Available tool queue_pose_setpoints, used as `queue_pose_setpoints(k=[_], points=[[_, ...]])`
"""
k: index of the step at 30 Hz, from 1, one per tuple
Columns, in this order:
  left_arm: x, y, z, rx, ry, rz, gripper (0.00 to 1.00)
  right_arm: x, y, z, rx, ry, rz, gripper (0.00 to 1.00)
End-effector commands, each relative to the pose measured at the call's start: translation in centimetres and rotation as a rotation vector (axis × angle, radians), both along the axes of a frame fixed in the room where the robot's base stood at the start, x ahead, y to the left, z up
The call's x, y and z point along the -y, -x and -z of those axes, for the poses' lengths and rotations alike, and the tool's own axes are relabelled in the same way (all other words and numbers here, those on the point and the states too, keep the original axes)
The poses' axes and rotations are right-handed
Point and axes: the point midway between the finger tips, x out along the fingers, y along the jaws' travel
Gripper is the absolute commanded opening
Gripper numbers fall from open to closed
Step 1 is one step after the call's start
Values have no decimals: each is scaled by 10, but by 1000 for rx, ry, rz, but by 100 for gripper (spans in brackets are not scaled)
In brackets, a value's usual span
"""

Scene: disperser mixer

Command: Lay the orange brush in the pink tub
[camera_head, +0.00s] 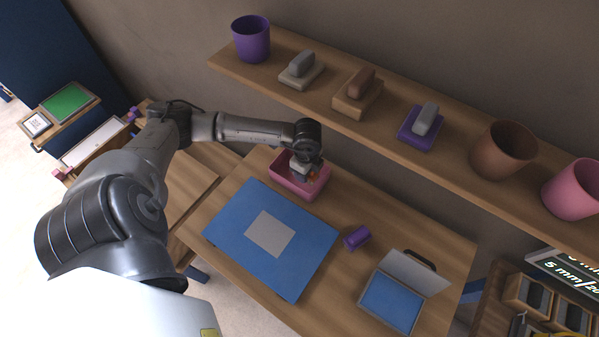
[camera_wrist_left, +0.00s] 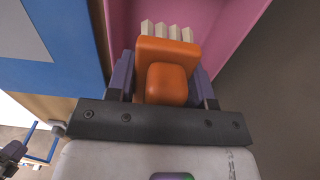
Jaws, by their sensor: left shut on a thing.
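The pink tub (camera_head: 316,188) stands at the back of the wooden table, against the wall side. My left gripper (camera_head: 304,166) points down over the tub in the head view. In the left wrist view the left gripper (camera_wrist_left: 165,88) is shut on the orange brush (camera_wrist_left: 168,56), with a dark finger on each side of its block. The brush's pale bristle tufts point away from the gripper, toward the pink tub wall (camera_wrist_left: 205,18). Whether the brush touches the tub floor cannot be told.
A blue mat (camera_head: 230,225) with a grey square lies in front of the tub. A shelf (camera_head: 335,115) with cups and brushes runs above, behind the tub.

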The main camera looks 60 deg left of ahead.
Motion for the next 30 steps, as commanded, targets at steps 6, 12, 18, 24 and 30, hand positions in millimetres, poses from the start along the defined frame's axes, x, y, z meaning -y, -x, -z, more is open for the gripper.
queue_pose_setpoints(k=[6, 12, 18, 24, 30], points=[[-26, 5, 16, -2, -1, -1, 22, 1, 0, 0, -1, 3, -2, 73], [-32, 6, 20, 0, 0, 1, 22, 2, 0, 0, 0, 8, -5, 73], [-31, 6, 37, -1, 0, 1, 22, 3, 0, 1, 0, 9, -5, 73], [-32, 6, 59, 0, -1, 1, 22, 2, 0, 1, 0, 8, -5, 73], [-32, 6, 59, 0, -1, 2, 22, 2, 0, 1, 0, 5, -4, 73]])
